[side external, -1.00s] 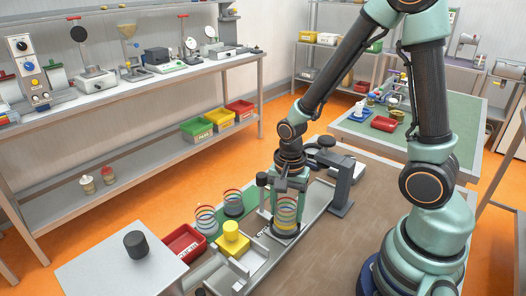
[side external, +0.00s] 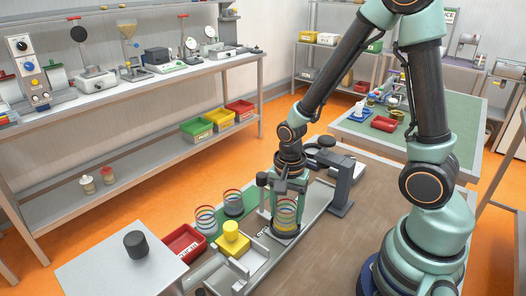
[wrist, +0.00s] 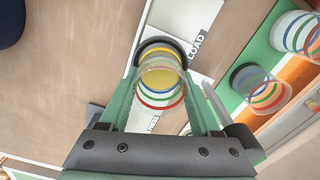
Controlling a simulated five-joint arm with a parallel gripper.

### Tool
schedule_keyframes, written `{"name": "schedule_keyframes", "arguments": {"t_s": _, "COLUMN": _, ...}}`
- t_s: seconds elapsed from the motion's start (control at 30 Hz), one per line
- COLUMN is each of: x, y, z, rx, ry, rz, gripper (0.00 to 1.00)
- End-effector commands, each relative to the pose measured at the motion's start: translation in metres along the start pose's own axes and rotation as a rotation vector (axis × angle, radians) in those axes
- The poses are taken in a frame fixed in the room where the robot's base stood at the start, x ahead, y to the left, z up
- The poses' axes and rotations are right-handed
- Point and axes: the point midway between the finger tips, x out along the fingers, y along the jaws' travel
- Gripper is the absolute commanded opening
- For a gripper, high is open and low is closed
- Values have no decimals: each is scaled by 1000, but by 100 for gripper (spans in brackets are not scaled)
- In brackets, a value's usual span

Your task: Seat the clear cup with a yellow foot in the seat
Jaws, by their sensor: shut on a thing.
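The clear cup (wrist: 160,82) has coloured rings and a yellow foot; it also shows in the side external view (side external: 286,211). My gripper (wrist: 161,80) is shut on it, one green finger on each side; the side external view shows my gripper (side external: 284,196) from outside. The cup is upright over the seat (wrist: 163,41), a dark ring on the pale plate marked LOAD, which also shows in the side view (side external: 286,232). The yellow foot appears inside or just above the ring. I cannot tell whether it rests on the bottom.
Two more ringed cups (side external: 205,218) (side external: 233,204) stand to the left. A yellow block with a round knob (side external: 231,237) and a red tray (side external: 184,244) are near them. A dark grey bracket (side external: 345,183) rises close to the right. The brown bench (side external: 330,245) in front is clear.

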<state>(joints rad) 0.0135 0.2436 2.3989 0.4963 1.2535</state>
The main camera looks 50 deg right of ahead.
Motion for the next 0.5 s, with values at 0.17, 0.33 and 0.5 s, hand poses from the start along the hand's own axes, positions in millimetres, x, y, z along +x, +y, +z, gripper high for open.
{"name": "schedule_keyframes", "arguments": {"t_s": 0.17, "x": 4, "y": 0, "z": 0, "rx": 0, "ry": -1, "rz": 2, "gripper": 10}}
{"name": "schedule_keyframes", "arguments": {"t_s": 0.33, "x": 8, "y": 0, "z": 0, "rx": 0, "ry": 0, "rz": 1, "gripper": 10}}
{"name": "schedule_keyframes", "arguments": {"t_s": 0.5, "x": 12, "y": 0, "z": 0, "rx": 0, "ry": 0, "rz": 1, "gripper": 10}}
